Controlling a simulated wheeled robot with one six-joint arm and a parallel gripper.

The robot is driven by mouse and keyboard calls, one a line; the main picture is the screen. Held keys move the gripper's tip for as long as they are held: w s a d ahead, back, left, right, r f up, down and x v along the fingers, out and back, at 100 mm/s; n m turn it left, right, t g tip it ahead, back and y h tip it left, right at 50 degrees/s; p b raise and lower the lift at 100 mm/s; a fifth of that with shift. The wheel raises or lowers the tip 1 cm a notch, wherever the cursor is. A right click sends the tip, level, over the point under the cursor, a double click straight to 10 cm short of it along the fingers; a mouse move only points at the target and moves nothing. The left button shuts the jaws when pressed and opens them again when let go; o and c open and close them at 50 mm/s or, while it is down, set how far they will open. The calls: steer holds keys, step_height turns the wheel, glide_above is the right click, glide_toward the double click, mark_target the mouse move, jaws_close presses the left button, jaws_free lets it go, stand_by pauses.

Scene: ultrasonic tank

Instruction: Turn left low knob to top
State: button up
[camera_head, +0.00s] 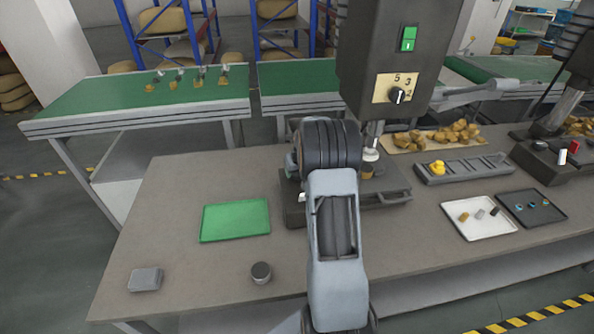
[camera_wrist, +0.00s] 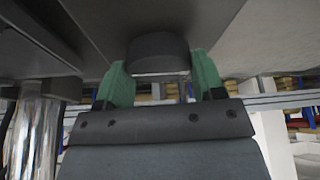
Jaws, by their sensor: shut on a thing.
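In the wrist view, my gripper (camera_wrist: 160,60) has its two green finger pads on either side of a dark round knob (camera_wrist: 158,45) and is shut on it. The knob sits against a grey surface, and no pointer or mark on it shows. In the head view my own arm hides the gripper and this knob in front of the press machine. A separate dark selector knob (camera_head: 397,96) with a light pointer is on the machine's upper plate, marked with numbers, below a green switch (camera_head: 408,39).
A green tray (camera_head: 235,220), a grey block (camera_head: 145,279) and a dark cylinder (camera_head: 261,273) are on the table left of my arm. A white tray (camera_head: 480,229), a dark tray (camera_head: 545,219) and a slotted grey rack (camera_head: 481,172) are to the right. A chrome column (camera_wrist: 35,130) stands at left in the wrist view.

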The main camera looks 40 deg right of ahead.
steer(key=shift+c, duration=0.9)
